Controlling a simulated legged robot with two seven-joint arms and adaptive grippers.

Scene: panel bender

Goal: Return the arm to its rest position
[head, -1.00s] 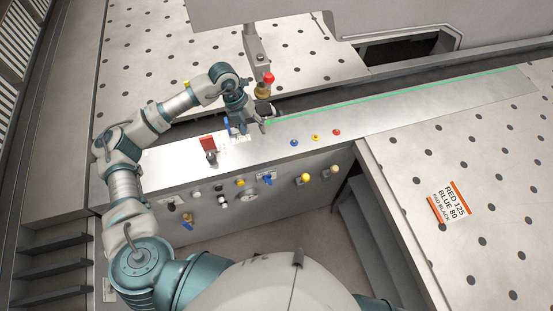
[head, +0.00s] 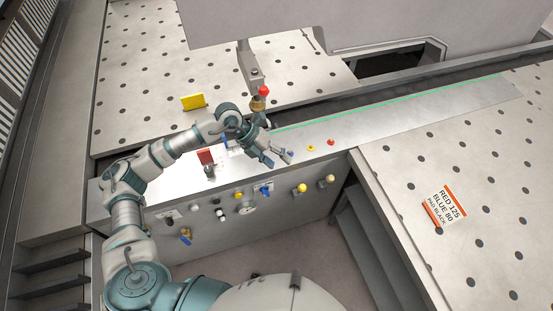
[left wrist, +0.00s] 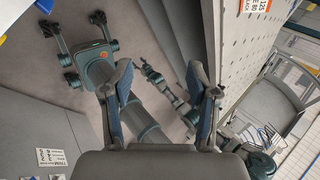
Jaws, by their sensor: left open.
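My left arm comes in from the left of the head view and bends over the panel's front ledge (head: 400,112). My left gripper (head: 278,157) is open and empty, above the ledge's front edge, just left of the yellow button (head: 311,148) and red button (head: 331,142). I cannot tell its exact height. In the left wrist view both fingers of the left gripper (left wrist: 160,68) stand apart with nothing between them, over the floor and parts of my own body.
The front panel carries several knobs, including a yellow one (head: 302,188). A red switch piece (head: 206,157) stands on the ledge's left part. A post with a red-topped fitting (head: 263,92) rises behind my wrist. A yellow plate (head: 193,101) stands on the perforated table. A label (head: 449,203) lies at right.

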